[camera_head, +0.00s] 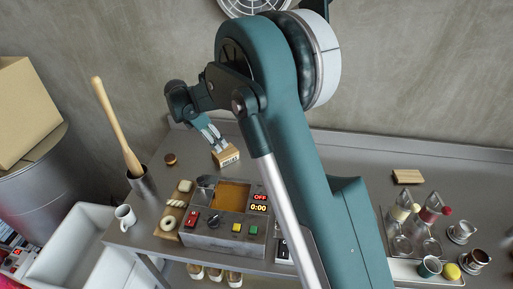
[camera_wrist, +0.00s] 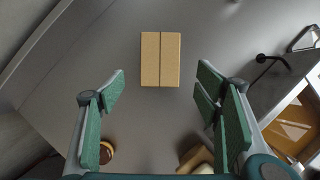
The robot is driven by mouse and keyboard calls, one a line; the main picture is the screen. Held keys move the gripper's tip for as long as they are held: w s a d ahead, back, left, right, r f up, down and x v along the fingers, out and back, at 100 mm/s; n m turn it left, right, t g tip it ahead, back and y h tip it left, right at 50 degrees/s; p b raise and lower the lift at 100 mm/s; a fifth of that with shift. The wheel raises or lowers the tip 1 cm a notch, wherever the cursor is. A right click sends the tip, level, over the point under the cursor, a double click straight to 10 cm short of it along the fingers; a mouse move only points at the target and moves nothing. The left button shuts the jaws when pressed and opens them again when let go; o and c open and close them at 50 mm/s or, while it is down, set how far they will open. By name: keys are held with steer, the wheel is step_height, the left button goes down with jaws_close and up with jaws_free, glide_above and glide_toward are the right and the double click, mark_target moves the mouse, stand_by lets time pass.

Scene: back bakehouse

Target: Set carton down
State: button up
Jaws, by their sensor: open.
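A small brown cardboard carton (camera_head: 226,156) with dark print on its side rests on the grey metal counter, behind the control box. In the wrist view the carton (camera_wrist: 150,58) shows its top with a seam down the middle, upright in the picture. My gripper (camera_head: 216,141) is above and close to the carton in the head view. In the wrist view my gripper (camera_wrist: 161,82) is open, with the green-padded fingers wide apart to either side and the carton centred ahead between them. No finger is seen touching it.
The control box (camera_head: 226,233) with a lit display stands in front of the carton. A pastry board (camera_head: 165,233), a white mug (camera_head: 125,216) and a metal pot (camera_head: 143,186) with a rolling pin (camera_head: 117,128) are left. A round brown item (camera_head: 170,159) lies nearby. Bottles and cups are far right.

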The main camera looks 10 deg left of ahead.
steer(key=shift+d, duration=0.1)
steer(key=s+d+r+m+y, duration=0.1)
steer(key=s+d+r+m, duration=0.25)
steer(key=d+r, duration=0.55)
steer(key=s+d+r+m, duration=0.3)
steer(key=d+r+m, duration=0.1)
steer(key=d, duration=0.8)
steer(key=s+d+r+m+y, duration=0.1)
steer(key=s+d+r+m, duration=0.3)
steer(key=d+r, duration=0.5)
steer(key=s+d+m+t+y, duration=0.15)
steer(key=s+d+m, duration=0.55)
steer(key=s+d, duration=0.7)
steer(key=s+d+f+m+t, duration=0.1)
steer(key=s+d+f+m, duration=0.1)
steer(key=s+d+m, duration=0.2)
steer(key=s+d+f+m+t, duration=0.1)
steer(key=s+d+m, duration=0.3)
steer(key=s, duration=0.6)
steer(key=shift+s+d+f, duration=0.2)
steer(key=shift+d+f, duration=0.6)
steer(key=shift+d, duration=0.25)
steer(key=shift+f+m+t, duration=0.15)
steer(key=shift+m+t, duration=0.1)
